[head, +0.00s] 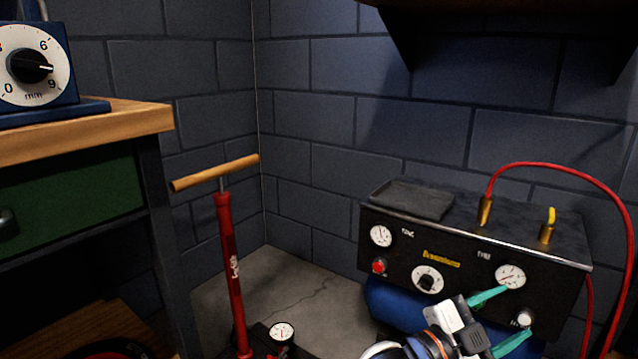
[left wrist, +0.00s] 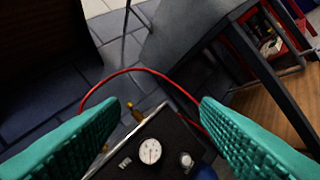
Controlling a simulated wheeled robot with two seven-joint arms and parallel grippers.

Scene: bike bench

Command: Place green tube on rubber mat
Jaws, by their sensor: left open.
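A dark grey mat (head: 412,199), likely the rubber mat, lies flat on the left part of the compressor top in the head view. It looks bare. I see no green tube in either view. My left gripper (head: 518,309) is open, with teal fingers, in front of the compressor's right front, lower right of the mat. In the left wrist view its fingers (left wrist: 160,105) are spread wide. Nothing is held between them; the compressor panel shows through the gap. My right gripper is not in view.
The compressor (head: 455,262) has gauges, knobs, brass fittings (head: 485,211) and a red hose (head: 600,185) arching at the right. A red floor pump (head: 230,270) stands to its left. A wooden-topped bench (head: 130,120) is at the left. A dark shelf (head: 500,5) overhangs above.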

